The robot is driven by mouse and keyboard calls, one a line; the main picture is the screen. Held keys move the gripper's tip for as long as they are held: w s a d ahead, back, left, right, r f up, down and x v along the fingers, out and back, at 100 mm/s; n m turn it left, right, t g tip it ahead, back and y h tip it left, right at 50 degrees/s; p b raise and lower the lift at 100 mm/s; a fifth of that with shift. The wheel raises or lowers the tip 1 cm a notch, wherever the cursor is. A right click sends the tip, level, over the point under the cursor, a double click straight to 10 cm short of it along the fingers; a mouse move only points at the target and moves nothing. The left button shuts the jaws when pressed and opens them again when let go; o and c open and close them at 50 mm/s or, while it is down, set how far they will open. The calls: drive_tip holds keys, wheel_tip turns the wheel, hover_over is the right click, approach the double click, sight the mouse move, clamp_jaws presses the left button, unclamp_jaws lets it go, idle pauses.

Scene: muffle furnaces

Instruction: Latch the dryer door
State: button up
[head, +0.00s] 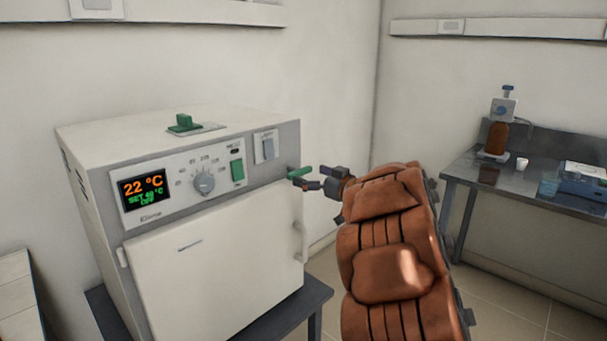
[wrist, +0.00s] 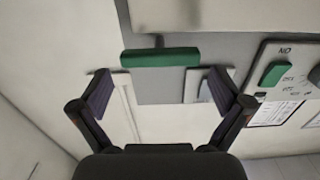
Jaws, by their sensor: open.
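The dryer (head: 85,150) is a white box with a grey front. Its white door (head: 215,265) looks closed against the front; I cannot tell whether a gap remains. In the wrist view the handle (wrist: 160,57) lies crosswise, just ahead of and between my fingertips. My gripper (head: 317,178) is open and empty, close to the handle's right side. No contact with the handle is visible.
The dryer's panel has a display (head: 145,188) reading 22 °C, a dial (head: 204,183) and a green switch (head: 237,172). A white door pull (head: 302,240) sits below the latch. A metal side table (head: 465,170) with a brown bottle (head: 496,138) stands right, with floor between.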

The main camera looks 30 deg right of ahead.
sight(300, 173)
drive_tip(key=shift+x, duration=1.4)
drive_tip(key=c, duration=0.8)
